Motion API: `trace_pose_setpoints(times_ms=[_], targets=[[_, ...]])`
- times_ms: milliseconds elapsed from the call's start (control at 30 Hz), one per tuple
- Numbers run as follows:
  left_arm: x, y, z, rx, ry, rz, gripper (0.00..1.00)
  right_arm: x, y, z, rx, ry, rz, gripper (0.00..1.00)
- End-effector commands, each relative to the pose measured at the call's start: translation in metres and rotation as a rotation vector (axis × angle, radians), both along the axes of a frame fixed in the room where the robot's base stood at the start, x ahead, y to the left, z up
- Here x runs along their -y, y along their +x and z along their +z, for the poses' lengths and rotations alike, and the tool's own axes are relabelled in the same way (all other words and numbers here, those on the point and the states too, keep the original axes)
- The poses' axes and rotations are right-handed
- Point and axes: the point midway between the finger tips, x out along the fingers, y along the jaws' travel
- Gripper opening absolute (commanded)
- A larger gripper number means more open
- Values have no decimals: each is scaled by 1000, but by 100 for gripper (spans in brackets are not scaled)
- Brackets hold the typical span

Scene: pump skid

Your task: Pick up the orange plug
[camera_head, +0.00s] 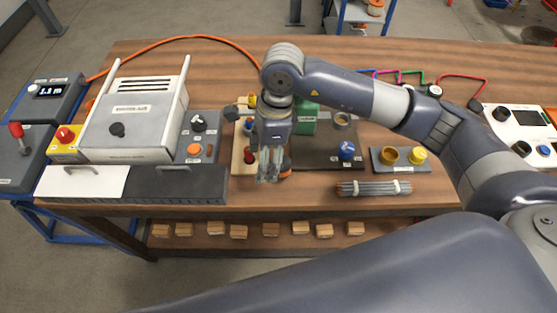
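My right gripper (268,178) points down over the middle of the table, its arm reaching in from the right. Its fingers look close together, but I cannot tell whether they are open or shut. An orange piece (286,167) shows just right of the fingers, partly hidden by them. It may be the orange plug; its full shape and whether the fingers touch it are not clear. A pale wooden board (240,163) with small red and yellow parts lies behind and left of the gripper. My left gripper is not in view.
A welder-like box (132,118) and a panel with an orange knob (194,150) stand left. A dark plate with a blue knob (347,150), a bundle of rods (374,188) and a holder with yellow cups (419,156) lie right. An orange cable (180,38) arcs behind.

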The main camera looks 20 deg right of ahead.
Motion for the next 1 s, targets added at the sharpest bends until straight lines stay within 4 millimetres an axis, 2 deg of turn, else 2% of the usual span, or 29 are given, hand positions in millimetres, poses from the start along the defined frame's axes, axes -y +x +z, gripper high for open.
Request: trace_pose_setpoints(times_ms=[33, 100, 200, 500, 733, 867, 1000], targets=[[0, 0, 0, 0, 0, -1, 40, 18, 8, 2, 22, -72, 0, 62], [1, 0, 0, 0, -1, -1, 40, 36, 14, 3, 38, -144, -2, 62], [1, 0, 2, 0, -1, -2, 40, 48, 18, 0, 47, -194, -6, 62], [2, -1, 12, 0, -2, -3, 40, 50, 18, -43, 47, -200, -7, 62], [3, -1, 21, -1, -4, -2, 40, 49, 18, -60, 45, -199, -6, 62], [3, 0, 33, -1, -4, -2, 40, 50, 19, -80, 43, -200, -7, 62], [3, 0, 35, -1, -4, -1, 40, 49, 20, -98, 47, -197, -6, 62]])
